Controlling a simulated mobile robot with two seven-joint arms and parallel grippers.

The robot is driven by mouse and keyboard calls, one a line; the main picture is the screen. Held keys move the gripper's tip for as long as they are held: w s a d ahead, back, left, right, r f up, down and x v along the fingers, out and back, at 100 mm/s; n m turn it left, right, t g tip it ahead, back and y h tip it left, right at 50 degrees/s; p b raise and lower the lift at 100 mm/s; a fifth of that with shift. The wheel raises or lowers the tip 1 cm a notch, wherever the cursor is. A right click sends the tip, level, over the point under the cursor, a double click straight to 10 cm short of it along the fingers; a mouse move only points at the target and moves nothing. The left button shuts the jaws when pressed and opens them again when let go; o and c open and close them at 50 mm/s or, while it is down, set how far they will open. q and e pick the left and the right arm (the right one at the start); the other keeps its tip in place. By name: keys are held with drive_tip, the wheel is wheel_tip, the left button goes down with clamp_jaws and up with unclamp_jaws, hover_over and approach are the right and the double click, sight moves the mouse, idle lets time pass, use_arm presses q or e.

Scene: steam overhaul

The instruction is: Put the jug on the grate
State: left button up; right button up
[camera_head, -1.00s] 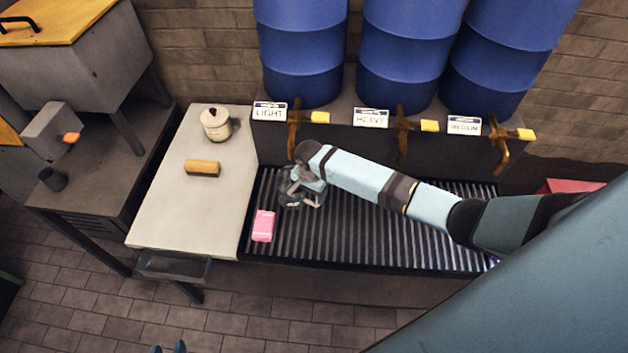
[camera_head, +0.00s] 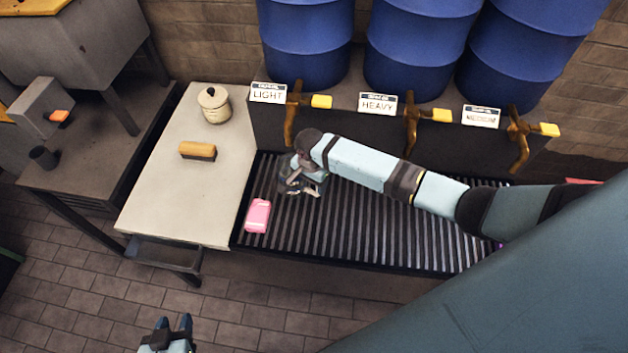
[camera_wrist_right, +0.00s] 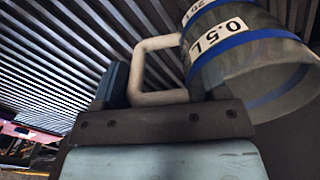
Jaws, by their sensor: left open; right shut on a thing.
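The jug (camera_wrist_right: 245,55) is clear with blue bands, a white "0.5 L" label and a pale handle, and appears tilted in the right wrist view. It shows small and partly hidden in the head view (camera_head: 288,184). My right gripper (camera_head: 305,180) is shut on its handle. The grate (camera_head: 370,230) is a dark slatted surface below the drums, and the jug is over its left end. I cannot tell whether the jug touches the slats. My left gripper (camera_head: 173,326) is open and empty at the bottom edge, away from the grate.
A pink block (camera_head: 257,215) lies on the grate's left end, near the jug. The pale worktop (camera_head: 170,205) to the left holds a brush (camera_head: 197,151) and a lidded pot (camera_head: 214,105). Blue drums (camera_head: 305,40) with taps (camera_head: 292,115) stand behind. The grate's front middle is clear.

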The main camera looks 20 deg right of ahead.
drive_tip(key=shift+a+r, duration=0.15)
drive_tip(key=shift+a, duration=0.05)
drive_tip(key=o, duration=1.2)
drive_tip(key=shift+f, duration=0.2)
drive_tip(key=shift+o, duration=0.2)
